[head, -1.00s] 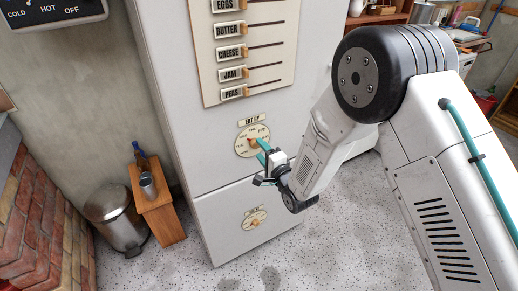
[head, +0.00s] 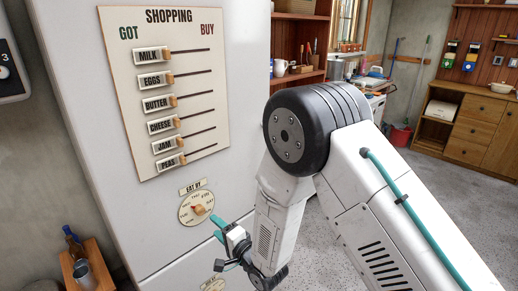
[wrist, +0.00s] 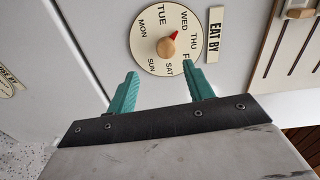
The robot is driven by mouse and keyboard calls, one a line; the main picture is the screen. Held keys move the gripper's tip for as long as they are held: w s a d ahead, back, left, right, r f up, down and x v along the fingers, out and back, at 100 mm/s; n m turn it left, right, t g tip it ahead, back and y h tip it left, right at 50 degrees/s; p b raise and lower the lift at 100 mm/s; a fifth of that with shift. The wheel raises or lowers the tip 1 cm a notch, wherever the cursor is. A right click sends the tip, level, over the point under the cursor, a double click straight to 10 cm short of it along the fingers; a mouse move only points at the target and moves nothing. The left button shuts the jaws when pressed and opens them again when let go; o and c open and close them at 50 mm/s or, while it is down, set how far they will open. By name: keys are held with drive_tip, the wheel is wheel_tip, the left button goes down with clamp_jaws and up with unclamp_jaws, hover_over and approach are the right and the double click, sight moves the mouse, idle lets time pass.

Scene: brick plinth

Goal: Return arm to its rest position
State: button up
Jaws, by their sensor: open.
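My gripper (head: 217,228) is in front of the white fridge-like cabinet (head: 158,218), close to the EAT BY dial (head: 198,208). In the wrist view my gripper (wrist: 156,92) shows two teal fingers spread apart with nothing between them. The round dial (wrist: 148,58) lies just beyond the fingertips, and its wooden knob (wrist: 166,47) is clear of them. The knob's red pointer is toward the space between WED and THU.
A SHOPPING board (head: 128,82) with several sliders is above the dial. A small wooden stand (head: 92,262) holds a metal cup (head: 84,274) and a blue bottle (head: 72,240) at lower left. Shelves and a wooden cabinet (head: 465,135) stand farther back; speckled floor between is open.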

drive_tip(key=s+d+f+n+g+h, duration=0.2)
drive_tip(key=d+f+n+g+h, duration=0.25)
drive_tip(key=f, duration=0.45)
drive_tip(key=s+d+r+n+g+h, duration=0.2)
drive_tip(key=d+r+h, duration=0.25)
drive_tip(key=d, duration=0.45)
drive_tip(key=s+d+r+g+h, duration=0.2)
drive_tip(key=s+d+r, duration=1.1)
drive_tip(key=d+r, duration=0.2)
drive_tip(key=s+d+r+g+h, duration=0.1)
drive_tip(key=s+d+r+h, duration=0.1)
drive_tip(key=s+d+r, duration=1.1)
wheel_tip(320, 180, up, 3)
drive_tip(key=d+n, duration=0.1)
drive_tip(key=d, duration=0.1)
drive_tip(key=shift+d+g, duration=0.3)
drive_tip(key=shift+g, duration=0.05)
drive_tip(key=shift+s+r, duration=0.1)
